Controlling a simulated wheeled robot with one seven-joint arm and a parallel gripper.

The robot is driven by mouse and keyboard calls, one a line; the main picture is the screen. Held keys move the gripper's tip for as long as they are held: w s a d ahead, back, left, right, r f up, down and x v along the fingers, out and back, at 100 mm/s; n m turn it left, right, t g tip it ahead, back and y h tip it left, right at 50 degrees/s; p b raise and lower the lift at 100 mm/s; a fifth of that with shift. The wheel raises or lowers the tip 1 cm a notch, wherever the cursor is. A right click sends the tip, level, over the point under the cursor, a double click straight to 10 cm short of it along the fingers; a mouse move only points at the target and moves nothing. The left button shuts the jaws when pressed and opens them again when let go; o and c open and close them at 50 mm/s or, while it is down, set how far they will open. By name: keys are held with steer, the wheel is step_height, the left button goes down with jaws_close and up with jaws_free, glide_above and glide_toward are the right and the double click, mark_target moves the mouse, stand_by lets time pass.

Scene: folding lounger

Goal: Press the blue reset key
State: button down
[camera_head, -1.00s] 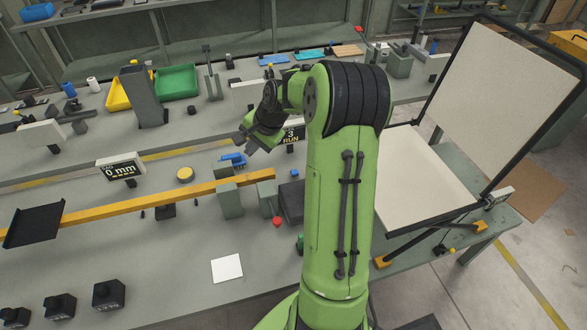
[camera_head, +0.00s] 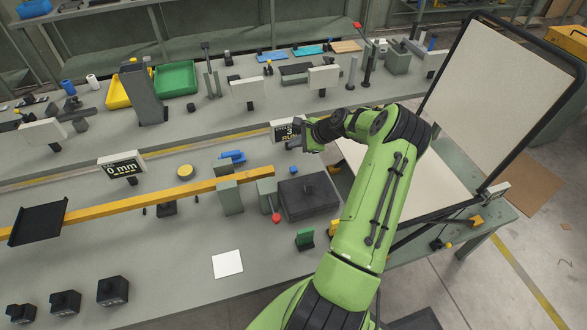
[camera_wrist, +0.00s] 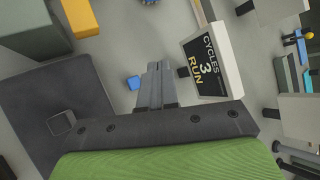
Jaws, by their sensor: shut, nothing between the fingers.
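A small blue key (camera_head: 294,170) sits on the bench just below the cycle display (camera_head: 284,132) in the head view. In the wrist view the blue key (camera_wrist: 133,83) lies just left of my fingertips, with a visible gap. My gripper (camera_wrist: 156,66) is shut and empty, its fingers side by side. In the head view my gripper (camera_head: 308,146) is by the display, above and slightly right of the key. The display (camera_wrist: 208,60) reads CYCLES 3 RUN in the wrist view, right of the fingers.
A large dark block (camera_head: 306,200) stands close below the key. A blue part (camera_head: 232,157) lies to the left, above a long yellow rail (camera_head: 150,203). A red-tipped lever (camera_head: 276,217) is beside the block. A large hinged white panel (camera_head: 500,90) rises at right.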

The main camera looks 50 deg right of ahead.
steer(key=b, duration=0.6)
glide_above(296, 170)
step_height(296, 170, down, 8)
steer(key=shift+r, duration=0.1)
steer(key=shift+f+b, duration=0.3)
steer(key=shift+f, duration=0.2)
steer(key=shift+f, duration=0.1)
stand_by(1.0)
steer(key=shift+f, duration=0.3)
steer(key=shift+f+b, duration=0.4)
steer(key=shift+f, duration=0.05)
stand_by(0.5)
steer(key=shift+r, duration=0.1)
steer(key=shift+r+p, duration=0.75)
steer(key=shift+r, duration=0.05)
